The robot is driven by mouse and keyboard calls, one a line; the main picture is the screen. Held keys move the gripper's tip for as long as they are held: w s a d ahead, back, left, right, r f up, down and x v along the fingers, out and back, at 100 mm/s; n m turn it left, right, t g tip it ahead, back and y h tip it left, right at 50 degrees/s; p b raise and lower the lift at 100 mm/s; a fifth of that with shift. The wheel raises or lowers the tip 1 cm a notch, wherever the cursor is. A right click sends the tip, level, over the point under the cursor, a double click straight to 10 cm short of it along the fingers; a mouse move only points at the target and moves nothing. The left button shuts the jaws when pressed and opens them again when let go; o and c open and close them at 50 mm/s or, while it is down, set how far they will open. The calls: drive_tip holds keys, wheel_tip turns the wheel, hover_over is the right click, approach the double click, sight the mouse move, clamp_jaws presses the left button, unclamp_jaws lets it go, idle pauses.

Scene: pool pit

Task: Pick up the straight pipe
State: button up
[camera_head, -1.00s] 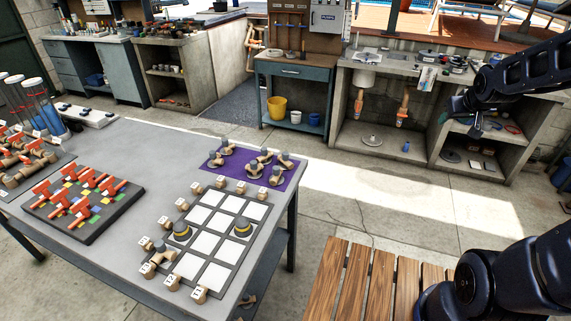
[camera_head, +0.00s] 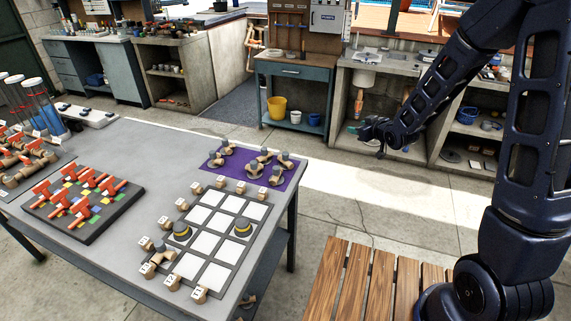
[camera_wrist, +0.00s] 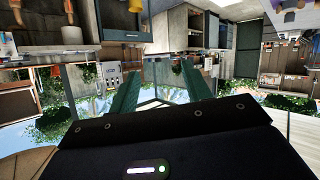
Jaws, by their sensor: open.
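Several tan and grey pipe fittings (camera_head: 255,170) stand on a purple mat (camera_head: 288,184) at the far right of the grey table. They are too small to tell which one is the straight pipe. My gripper (camera_head: 362,133) is in the air to the right of the table and its mat, apart from all fittings. In the wrist view my gripper (camera_wrist: 160,88) shows two green fingers spread apart with nothing between them. No pipe fitting from the mat can be made out in the wrist view.
A grid board (camera_head: 215,221) with white squares holds two yellow-banded grey pieces, with numbered tan fittings around it. A dark tray (camera_head: 115,218) of red-handled valves is at left. A wooden slatted bench (camera_head: 360,280) stands at front right. Floor between table and shelves is clear.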

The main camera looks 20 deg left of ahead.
drive_tip(key=s+a+f+n+g+y, duration=0.1)
drive_tip(key=s+a+f+y, duration=0.1)
drive_tip(key=a+f, duration=0.15)
drive_tip(key=s+a+f+n+y, duration=0.1)
drive_tip(key=s+a+f+y, duration=0.15)
drive_tip(key=a, duration=0.25)
drive_tip(key=n+g+y, duration=0.1)
drive_tip(key=g+y, duration=0.1)
drive_tip(key=y, duration=0.1)
approach(286, 153)
drive_tip(key=x, duration=0.4)
drive_tip(key=shift+w+a, duration=0.2)
drive_tip(key=shift+a, duration=0.1)
drive_tip(key=shift+f+x, duration=0.2)
drive_tip(key=shift+x, duration=1.15)
drive_tip(key=shift+f+x, duration=0.2)
drive_tip(key=shift+x, duration=1.15)
drive_tip(key=shift+s, duration=0.2)
clamp_jaws()
